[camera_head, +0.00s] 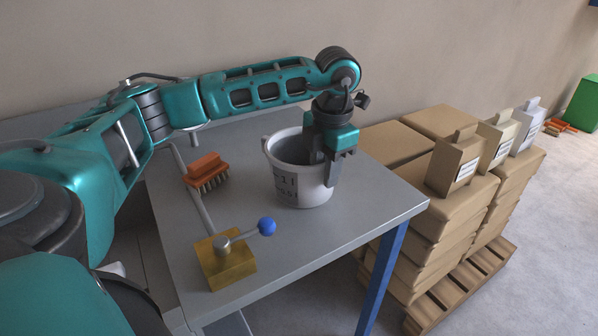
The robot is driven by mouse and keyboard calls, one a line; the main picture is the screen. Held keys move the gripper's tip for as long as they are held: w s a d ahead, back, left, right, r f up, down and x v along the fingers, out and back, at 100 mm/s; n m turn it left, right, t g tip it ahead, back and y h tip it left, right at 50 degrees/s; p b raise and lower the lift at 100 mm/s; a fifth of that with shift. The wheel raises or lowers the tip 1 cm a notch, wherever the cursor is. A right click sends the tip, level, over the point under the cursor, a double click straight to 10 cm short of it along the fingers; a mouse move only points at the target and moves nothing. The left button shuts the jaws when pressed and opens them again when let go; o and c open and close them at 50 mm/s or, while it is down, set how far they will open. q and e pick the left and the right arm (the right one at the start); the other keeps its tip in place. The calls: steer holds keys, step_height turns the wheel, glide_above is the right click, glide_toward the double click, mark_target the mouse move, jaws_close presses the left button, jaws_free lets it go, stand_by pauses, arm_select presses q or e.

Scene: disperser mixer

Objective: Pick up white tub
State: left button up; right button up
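The white tub (289,186) stands upright on the grey metal table (360,220), with dark lettering on its front and a grey inside. My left gripper (324,162) points down over the tub's right rim. One finger reaches inside the tub and the other is outside, in front of the right wall. The rim lies between the fingers, but I cannot tell whether they press on it. The inner fingertip is partly hidden. My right gripper is not in view.
An orange brush (205,170) lies left of the tub. A brass block (225,262) with a blue-knobbed lever (266,227) is at the table's front. Stacked cardboard boxes (440,210) on a wooden pallet (462,285) stand right of the table. The table's right front is clear.

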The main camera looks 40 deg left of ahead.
arm_select(q)
steer(key=shift+a+f, duration=0.1)
steer(key=shift+f, duration=0.65)
steer(key=shift+c, duration=0.4)
jaws_close()
